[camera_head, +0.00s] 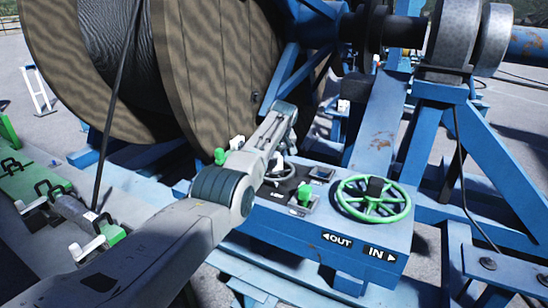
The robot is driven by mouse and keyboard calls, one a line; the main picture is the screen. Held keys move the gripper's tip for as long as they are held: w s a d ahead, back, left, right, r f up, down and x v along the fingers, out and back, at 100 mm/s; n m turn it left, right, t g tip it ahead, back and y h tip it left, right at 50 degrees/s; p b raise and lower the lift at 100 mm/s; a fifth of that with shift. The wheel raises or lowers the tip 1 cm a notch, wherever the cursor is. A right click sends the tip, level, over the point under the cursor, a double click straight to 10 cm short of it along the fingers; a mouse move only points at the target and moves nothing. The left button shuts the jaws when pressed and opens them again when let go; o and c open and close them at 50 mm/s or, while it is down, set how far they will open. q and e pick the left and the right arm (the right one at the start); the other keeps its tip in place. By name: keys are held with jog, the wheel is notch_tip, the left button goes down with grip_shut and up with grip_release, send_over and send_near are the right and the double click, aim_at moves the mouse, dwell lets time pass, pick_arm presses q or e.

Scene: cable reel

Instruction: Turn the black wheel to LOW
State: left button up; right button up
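A small dark wheel (286,172) sits on top of the blue control box (330,222), left of the green wheel. My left arm reaches in from the lower left and covers part of this wheel. My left gripper (275,163) is at the wheel's left side, pointing down. Its fingers are too small and too hidden to tell whether they are open or touch the rim. My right gripper is not in view.
A green spoked wheel (373,198) with a black hub stands on the box's right half, above OUT and IN labels. A green-topped lever (305,194) is between the wheels. A large wooden cable reel (215,75) rises behind. Blue beams (500,150) flank the right.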

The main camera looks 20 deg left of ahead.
aim_at(279, 173)
pick_arm(q)
jog(key=shift+o, duration=0.9)
jog(key=shift+f, duration=0.1)
jog(key=shift+s+d+r, duration=0.2)
jog(key=shift+r, duration=0.45)
jog(key=b+v, duration=0.3)
jog(key=v, duration=0.6)
jog(key=shift+r, duration=0.25)
